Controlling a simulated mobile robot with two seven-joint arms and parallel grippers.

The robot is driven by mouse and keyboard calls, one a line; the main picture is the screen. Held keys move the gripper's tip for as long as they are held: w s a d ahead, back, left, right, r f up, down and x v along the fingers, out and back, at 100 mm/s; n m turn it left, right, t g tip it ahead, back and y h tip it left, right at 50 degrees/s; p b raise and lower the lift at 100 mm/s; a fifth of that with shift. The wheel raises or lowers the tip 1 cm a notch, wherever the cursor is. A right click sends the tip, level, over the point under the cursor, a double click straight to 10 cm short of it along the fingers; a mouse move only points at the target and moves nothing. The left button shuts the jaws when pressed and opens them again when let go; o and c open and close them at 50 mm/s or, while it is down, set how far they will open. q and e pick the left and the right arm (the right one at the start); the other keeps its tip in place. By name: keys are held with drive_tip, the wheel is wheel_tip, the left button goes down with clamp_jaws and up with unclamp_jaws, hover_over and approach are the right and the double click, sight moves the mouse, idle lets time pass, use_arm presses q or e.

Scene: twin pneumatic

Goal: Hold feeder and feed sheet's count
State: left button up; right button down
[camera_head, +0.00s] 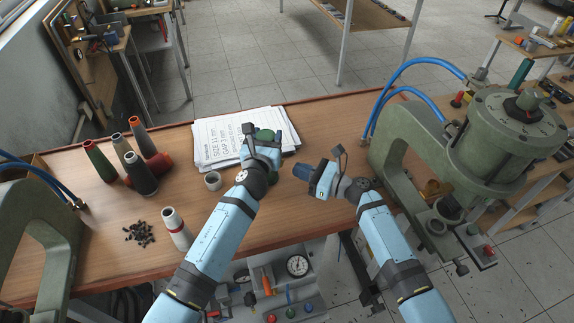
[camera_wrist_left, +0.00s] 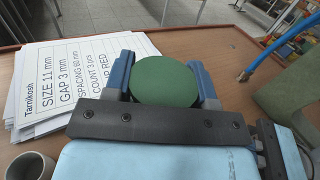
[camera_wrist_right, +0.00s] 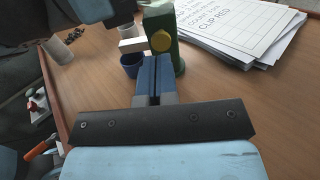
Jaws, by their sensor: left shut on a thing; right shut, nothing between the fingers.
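My left gripper (camera_head: 262,150) is shut on the green feeder (camera_wrist_left: 166,82), whose round green top shows between the fingers in the left wrist view. In the right wrist view the feeder (camera_wrist_right: 160,20) stands upright with a yellow round knob on its side. My right gripper (camera_head: 302,172) is shut and empty, to the right of the feeder and apart from it. Its closed blue fingertips (camera_wrist_right: 153,76) point towards the feeder. The printed sheet (camera_head: 222,138) lies on a paper stack behind the feeder. It reads size 11 mm, gap 3 mm, spacing 60 mm, count 3 pcs; the clip line ends in RED.
A small grey cup (camera_head: 213,180) stands left of my left gripper. Several thread cones (camera_head: 98,160), a white tube (camera_head: 176,228) and dark small pieces (camera_head: 139,234) are further left. A green press (camera_head: 396,150) stands at the right, another (camera_head: 38,235) at the left.

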sight(282, 164)
drive_tip(key=v, duration=0.8)
drive_tip(key=shift+s+d, duration=0.2)
drive_tip(key=shift+d, duration=0.15)
use_arm(q)
drive_tip(key=shift+a, duration=0.1)
use_arm(e)
drive_tip(key=shift+v, duration=1)
drive_tip(key=shift+w+a, duration=0.1)
drive_tip(key=x, duration=1.3)
drive_tip(key=shift+w+a, duration=0.2)
drive_tip(key=shift+a, duration=0.15)
drive_tip(key=shift+x, duration=1.05)
drive_tip(key=shift+s+d, duration=0.1)
